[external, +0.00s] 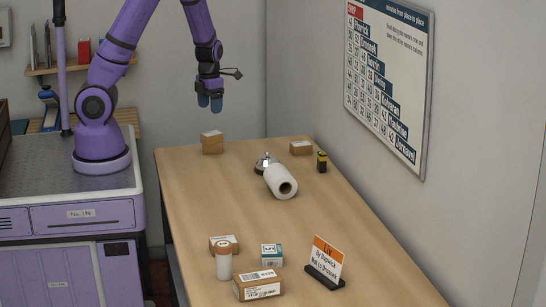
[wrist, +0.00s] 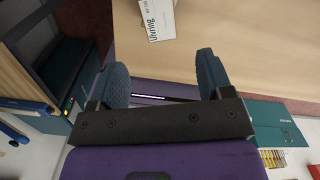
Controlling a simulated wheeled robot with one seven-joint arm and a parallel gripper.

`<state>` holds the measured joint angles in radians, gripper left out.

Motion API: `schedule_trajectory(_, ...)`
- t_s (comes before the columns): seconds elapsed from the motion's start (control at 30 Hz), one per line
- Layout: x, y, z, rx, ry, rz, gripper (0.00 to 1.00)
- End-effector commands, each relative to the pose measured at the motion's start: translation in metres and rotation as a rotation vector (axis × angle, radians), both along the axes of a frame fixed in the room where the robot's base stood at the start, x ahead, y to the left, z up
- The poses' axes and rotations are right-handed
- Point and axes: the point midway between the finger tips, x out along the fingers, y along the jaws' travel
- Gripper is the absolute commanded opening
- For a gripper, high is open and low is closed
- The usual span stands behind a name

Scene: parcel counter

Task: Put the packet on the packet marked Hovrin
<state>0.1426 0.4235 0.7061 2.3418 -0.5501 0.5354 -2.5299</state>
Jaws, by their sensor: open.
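My gripper (external: 210,108) hangs open and empty in the air above the far left part of the counter; its two blue fingers also show apart in the wrist view (wrist: 164,75). A brown packet (external: 212,144) stands on the counter below it. In the wrist view, a packet with a white label (wrist: 160,18) lies beyond the fingertips; its word looks like "Ulvring". Other packets are a small brown one (external: 301,148) at the far right, a brown one (external: 226,239) in front, a teal and white one (external: 271,256) and a labelled brown one (external: 258,287). I cannot read Hovrin on any packet.
The wooden counter (external: 210,200) is clear at centre left.

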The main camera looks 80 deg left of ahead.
Motion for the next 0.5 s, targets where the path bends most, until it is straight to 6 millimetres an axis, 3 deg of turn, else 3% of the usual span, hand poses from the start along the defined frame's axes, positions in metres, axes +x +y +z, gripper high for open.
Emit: schedule_trajectory(0.5,0.0,-0.006,0.022,-0.016,-0.013,-0.069,0.73)
